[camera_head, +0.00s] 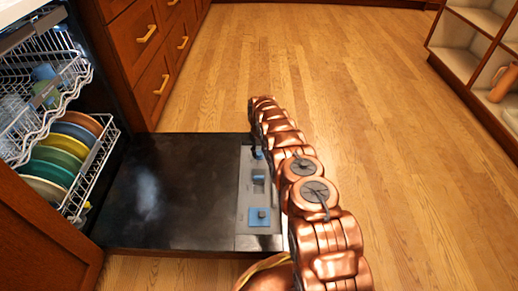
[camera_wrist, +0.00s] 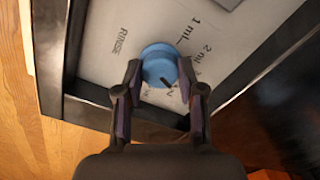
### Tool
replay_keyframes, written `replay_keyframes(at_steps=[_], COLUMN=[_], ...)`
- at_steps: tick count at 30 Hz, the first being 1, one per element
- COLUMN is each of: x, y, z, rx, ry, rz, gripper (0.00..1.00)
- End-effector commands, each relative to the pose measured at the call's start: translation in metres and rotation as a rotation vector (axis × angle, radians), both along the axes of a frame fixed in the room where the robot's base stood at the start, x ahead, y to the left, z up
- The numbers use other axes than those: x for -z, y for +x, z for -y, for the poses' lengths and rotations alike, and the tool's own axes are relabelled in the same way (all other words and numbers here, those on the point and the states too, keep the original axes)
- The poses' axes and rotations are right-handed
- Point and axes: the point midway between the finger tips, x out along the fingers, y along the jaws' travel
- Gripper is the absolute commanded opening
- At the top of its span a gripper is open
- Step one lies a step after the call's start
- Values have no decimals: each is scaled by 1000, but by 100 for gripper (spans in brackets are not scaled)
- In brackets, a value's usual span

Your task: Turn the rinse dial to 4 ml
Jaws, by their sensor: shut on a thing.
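The rinse dial (camera_wrist: 158,62) is a round blue knob on a light grey panel (camera_wrist: 112,62), with "RINSE" printed to its left. "1 ml" and "2 ml" marks run along its right side. A dark pointer mark on the dial points to the lower right, past "2 ml"; the marks there are partly hidden by my gripper. My gripper (camera_wrist: 160,72) is shut on the dial, one finger on each side. In the head view my arm reaches over the panel (camera_head: 246,200) on the lowered dishwasher door, and the dial is mostly hidden.
The open dishwasher door (camera_head: 170,195) lies flat. Other blue-and-grey parts (camera_head: 260,216) sit on its panel. A rack with plates (camera_head: 62,160) stands at the left, drawers (camera_head: 150,85) behind. Wooden floor (camera_head: 400,140) is clear at the right, before an open shelf (camera_head: 460,65).

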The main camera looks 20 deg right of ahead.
Motion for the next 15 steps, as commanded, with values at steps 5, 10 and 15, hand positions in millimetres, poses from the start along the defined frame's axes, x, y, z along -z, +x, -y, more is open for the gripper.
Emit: replay_keyframes(at_steps=[5,10,15], x=[-1,0,0], y=[0,0,0], z=[-1,-1,0], rx=[120,207,260], ry=[0,0,1], rz=[-1,-1,0], gripper=[4,4,4])
